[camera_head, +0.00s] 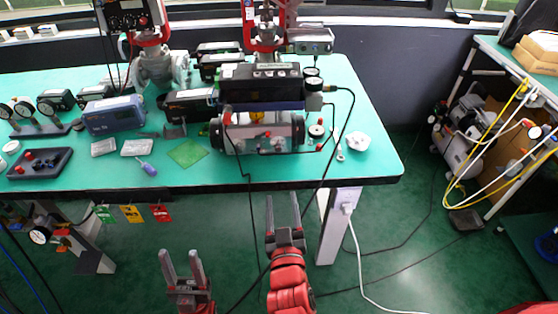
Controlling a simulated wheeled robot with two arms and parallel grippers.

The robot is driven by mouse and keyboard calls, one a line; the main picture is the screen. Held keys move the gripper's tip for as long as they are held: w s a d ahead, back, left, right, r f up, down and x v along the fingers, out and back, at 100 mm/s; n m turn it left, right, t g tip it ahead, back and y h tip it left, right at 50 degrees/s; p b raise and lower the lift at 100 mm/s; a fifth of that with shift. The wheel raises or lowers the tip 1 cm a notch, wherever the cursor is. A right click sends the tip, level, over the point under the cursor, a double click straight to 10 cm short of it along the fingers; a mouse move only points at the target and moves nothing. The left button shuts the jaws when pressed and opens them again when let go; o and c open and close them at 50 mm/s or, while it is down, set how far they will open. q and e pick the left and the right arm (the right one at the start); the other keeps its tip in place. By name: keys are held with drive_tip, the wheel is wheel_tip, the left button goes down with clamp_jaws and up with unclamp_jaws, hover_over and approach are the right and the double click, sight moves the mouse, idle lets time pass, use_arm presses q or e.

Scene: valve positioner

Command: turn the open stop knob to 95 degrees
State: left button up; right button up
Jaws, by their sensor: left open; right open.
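A valve assembly with a black positioner box (262,82) on top and a grey cylindrical actuator (240,136) below stands on the green table (372,112). I cannot tell which small part is the open stop knob at this size. My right gripper (282,198) is open and empty, in front of the table's front edge and below the actuator in the picture. My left gripper (180,254) is open and empty, lower and further left, also in front of the table. Neither gripper touches the assembly.
A blue device (113,115), gauges on a stand (38,118), a black tray (40,163) and a screwdriver (147,166) lie to the left. A white round part (357,142) is near the right corner. Black cables hang over the front edge. A shelf with boxes (538,50) stands right.

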approach(279, 150)
drive_tip(key=w, duration=0.9)
drive_tip(key=shift+a+r+b, duration=0.1)
drive_tip(key=shift+r+b, duration=0.1)
drive_tip(key=shift+b, duration=0.1)
clamp_jaws()
